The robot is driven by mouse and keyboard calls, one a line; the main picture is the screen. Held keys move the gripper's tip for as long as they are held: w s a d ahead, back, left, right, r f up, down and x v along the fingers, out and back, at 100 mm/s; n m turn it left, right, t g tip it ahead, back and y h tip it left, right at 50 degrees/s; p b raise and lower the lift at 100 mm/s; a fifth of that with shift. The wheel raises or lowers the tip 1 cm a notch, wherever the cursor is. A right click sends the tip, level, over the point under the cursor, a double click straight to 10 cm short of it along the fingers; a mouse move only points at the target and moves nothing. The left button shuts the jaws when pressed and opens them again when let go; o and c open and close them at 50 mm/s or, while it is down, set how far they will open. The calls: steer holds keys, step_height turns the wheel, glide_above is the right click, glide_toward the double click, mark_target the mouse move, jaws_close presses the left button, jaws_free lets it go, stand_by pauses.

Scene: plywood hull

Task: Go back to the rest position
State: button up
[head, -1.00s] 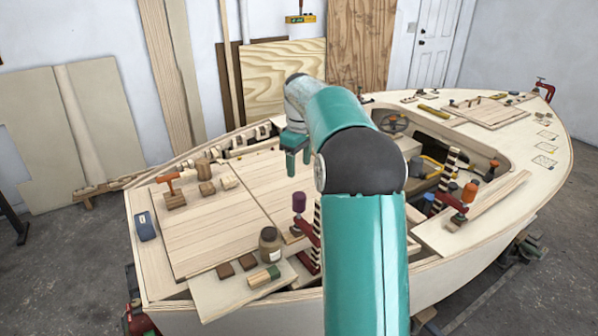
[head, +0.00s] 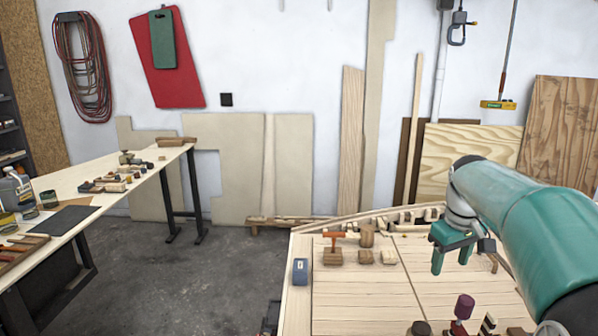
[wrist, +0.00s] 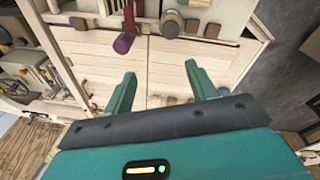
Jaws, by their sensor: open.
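My gripper (head: 452,258) is open and empty. In the head view it hangs from the teal arm above the hull's plank deck (head: 358,300), at the right. In the wrist view the two teal fingers of my gripper (wrist: 160,85) stand well apart, with bare deck planks (wrist: 172,68) between and beyond them. Nothing touches the fingers. The arm is bent, and its nearer part runs out of the picture at the right.
On the deck are a blue box (head: 300,271), an orange-handled tool (head: 334,240), wooden blocks (head: 366,257) and a purple-topped clamp (head: 463,308). A workbench (head: 110,187) with tools stands at the left. Bare concrete floor (head: 215,265) lies between bench and hull.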

steer(key=s+a+r+m+t, duration=0.2)
steer(key=s+a, duration=1)
steer(key=s, duration=0.1)
steer(key=s+a+f+t, duration=0.1)
steer(key=s+a+f, duration=0.1)
steer(key=s, duration=0.3)
steer(key=s+a+f+m+t, duration=0.1)
steer(key=s+a+f, duration=0.2)
steer(key=s, duration=0.3)
steer(key=shift+a+f+y, duration=0.2)
steer(key=shift+f+y, duration=0.2)
steer(key=shift+f, duration=0.2)
